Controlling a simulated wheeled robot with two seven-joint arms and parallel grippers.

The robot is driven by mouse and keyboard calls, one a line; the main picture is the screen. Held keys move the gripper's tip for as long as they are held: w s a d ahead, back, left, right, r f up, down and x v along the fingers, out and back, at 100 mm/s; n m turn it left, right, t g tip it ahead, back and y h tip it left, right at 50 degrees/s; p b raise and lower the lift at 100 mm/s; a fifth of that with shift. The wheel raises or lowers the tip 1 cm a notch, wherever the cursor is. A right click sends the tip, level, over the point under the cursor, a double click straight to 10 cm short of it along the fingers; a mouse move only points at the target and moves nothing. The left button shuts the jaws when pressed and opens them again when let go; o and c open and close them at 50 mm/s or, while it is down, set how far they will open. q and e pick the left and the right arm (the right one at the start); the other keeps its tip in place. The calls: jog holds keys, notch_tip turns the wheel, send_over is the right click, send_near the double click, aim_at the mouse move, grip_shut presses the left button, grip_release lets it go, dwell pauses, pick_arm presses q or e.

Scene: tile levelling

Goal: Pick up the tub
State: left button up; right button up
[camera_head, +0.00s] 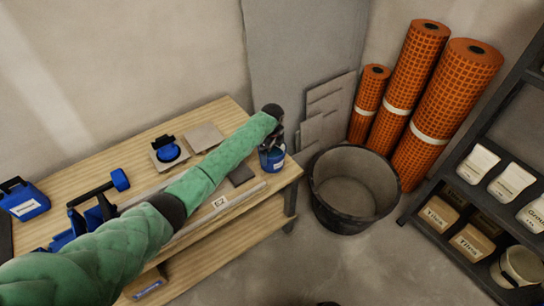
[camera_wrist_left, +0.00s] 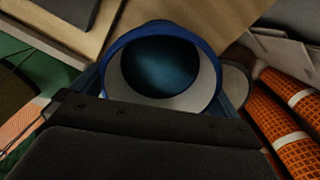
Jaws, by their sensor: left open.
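A small blue tub (camera_head: 272,160) with a pale label stands upright near the right end of the wooden workbench. In the left wrist view the open tub (camera_wrist_left: 122,47) is seen from above, with a blue rim, a pale inner wall and a dark blue inside. My left gripper (camera_head: 273,138) is open right at the tub, above its top in the head view, and hides part of it. I cannot tell whether the fingers touch it. My right gripper is not in view.
The workbench (camera_head: 225,106) also holds grey tiles (camera_head: 204,137), a blue round tool (camera_head: 168,152), a blue case (camera_head: 22,199) and a long pale bar (camera_head: 225,204). A large black bucket (camera_head: 345,215), orange rolls (camera_head: 437,100) and a shelf (camera_head: 475,221) stand to the right.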

pick_arm(q)
jog(key=shift+f, duration=0.3)
jog(key=shift+c, duration=0.2)
jog(key=shift+w+r, duration=0.1)
jog(key=c, duration=1)
